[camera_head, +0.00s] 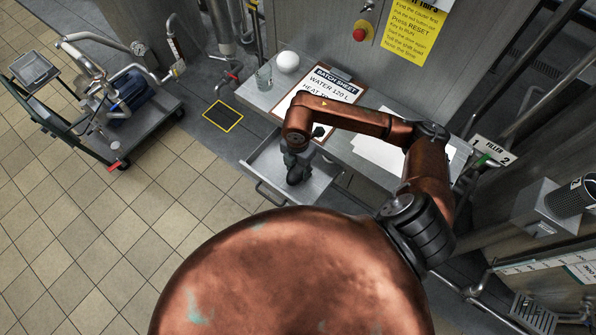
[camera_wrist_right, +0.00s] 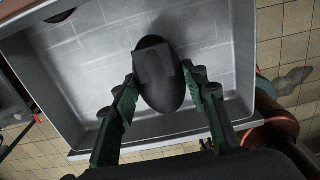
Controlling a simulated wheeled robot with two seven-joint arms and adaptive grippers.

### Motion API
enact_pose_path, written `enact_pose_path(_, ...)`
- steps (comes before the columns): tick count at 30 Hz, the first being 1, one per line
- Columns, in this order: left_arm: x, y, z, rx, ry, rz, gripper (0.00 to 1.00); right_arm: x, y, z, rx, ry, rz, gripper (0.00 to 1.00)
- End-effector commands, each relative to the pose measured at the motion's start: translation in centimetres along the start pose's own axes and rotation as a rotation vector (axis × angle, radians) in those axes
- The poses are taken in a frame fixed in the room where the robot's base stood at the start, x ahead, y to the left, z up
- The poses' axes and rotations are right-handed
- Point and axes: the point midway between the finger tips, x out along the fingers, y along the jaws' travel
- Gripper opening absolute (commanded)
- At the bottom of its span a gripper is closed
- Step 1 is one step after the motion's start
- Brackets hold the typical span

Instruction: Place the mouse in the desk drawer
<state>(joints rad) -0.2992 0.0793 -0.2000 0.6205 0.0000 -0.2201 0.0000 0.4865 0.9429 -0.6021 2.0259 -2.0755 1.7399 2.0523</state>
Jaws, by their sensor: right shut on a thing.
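The mouse (camera_wrist_right: 158,75) is a dark, oval thing in the right wrist view, between the two green fingers of my right gripper (camera_wrist_right: 160,97). The gripper is shut on it. Behind the mouse is the inside of the open, light grey desk drawer (camera_wrist_right: 80,65). I cannot tell whether the mouse touches the drawer floor. In the head view, my right gripper (camera_head: 296,178) points down inside the open drawer (camera_head: 262,158), and the mouse is hidden beneath it. My left gripper is in neither view.
On the desk above the drawer are a clipboard batch sheet (camera_head: 320,86), a white round thing (camera_head: 288,62), a glass (camera_head: 264,77) and white paper (camera_head: 378,155). A cart (camera_head: 135,115) with pipework stands at left. A red stop button (camera_head: 359,34) is on the panel.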

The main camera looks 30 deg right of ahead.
Motion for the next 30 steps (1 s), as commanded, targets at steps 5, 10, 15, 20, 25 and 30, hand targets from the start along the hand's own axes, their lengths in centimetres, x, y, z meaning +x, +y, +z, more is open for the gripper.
enact_pose_path(5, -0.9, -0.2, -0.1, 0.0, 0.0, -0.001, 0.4, 1.9, -0.1, -0.1, 0.0, 0.002, -0.002, 0.15)
enact_pose_path(10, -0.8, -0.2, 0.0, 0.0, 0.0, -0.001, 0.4, 2.1, -0.1, 0.0, -0.001, 0.001, 0.0, 0.15)
enact_pose_path(15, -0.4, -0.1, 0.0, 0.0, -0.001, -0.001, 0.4, 2.5, -0.1, 0.0, 0.0, 0.0, -0.001, 0.15)
enact_pose_path(20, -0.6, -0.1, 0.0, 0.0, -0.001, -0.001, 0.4, 2.4, -0.1, 0.0, 0.0, 0.0, -0.001, 0.51)
enact_pose_path(25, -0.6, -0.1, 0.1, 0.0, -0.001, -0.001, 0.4, 2.3, -0.1, 0.0, 0.0, 0.0, -0.001, 0.58)
enact_pose_path(30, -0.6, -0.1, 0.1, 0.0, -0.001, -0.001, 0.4, 2.3, -0.1, 0.0, 0.0, 0.0, -0.001, 0.58)
